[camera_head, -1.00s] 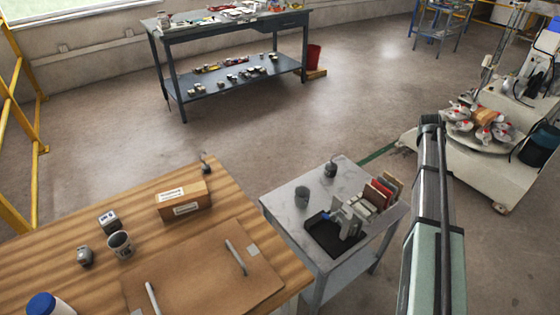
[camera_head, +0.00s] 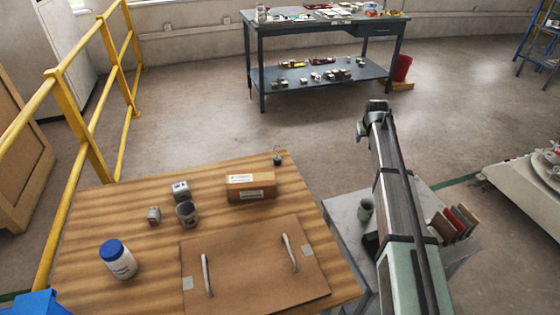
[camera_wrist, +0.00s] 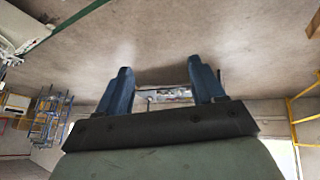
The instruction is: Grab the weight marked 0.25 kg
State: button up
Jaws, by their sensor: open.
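A small dark weight with a hook (camera_head: 277,160) stands upright at the far edge of the wooden table. A light, labelled block (camera_head: 181,190) and a smaller grey piece (camera_head: 153,215) stand further left on it, near a grey cup (camera_head: 187,214). No 0.25 kg marking is legible on any of them. My gripper, at the arm's far end in the head view, is raised right of the wooden table and apart from these objects. In the wrist view my gripper (camera_wrist: 164,85) has its two blue fingers spread, with nothing between them.
The wooden table (camera_head: 90,235) also holds a cardboard box (camera_head: 250,187), a blue-capped bottle (camera_head: 118,259) and a brown board (camera_head: 250,265) with two pale handles. My arm partly covers the grey table (camera_head: 345,215). A yellow railing (camera_head: 80,120) stands left.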

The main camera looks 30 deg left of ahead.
jog(key=s+a+n+g+y, duration=0.1)
jog(key=s+a+n, duration=0.1)
jog(key=s+a, duration=0.6)
jog(key=s+a+n+g+y, duration=0.1)
jog(key=s+a, duration=0.2)
jog(key=a, duration=0.8)
jog(key=s+a+n+g, duration=0.1)
jog(key=s+a+n, duration=0.1)
jog(key=s+a, duration=0.6)
jog(key=w+a+f, duration=0.1)
jog(key=f, duration=0.1)
jog(key=w+a+f, duration=0.1)
jog(key=a+f, duration=0.1)
jog(key=f, duration=0.1)
jog(key=w+a+f, duration=0.1)
jog(key=w+f, duration=0.1)
jog(key=shift+w+a+f, duration=0.1)
jog(key=shift+a+f, duration=0.05)
jog(key=shift+f, duration=0.15)
jog(key=shift+w+x, duration=0.15)
jog(key=shift+x, duration=1.15)
jog(key=shift+w+x, duration=0.15)
jog(key=shift+x, duration=1.1)
jog(key=shift+r, duration=0.1)
grip_shut()
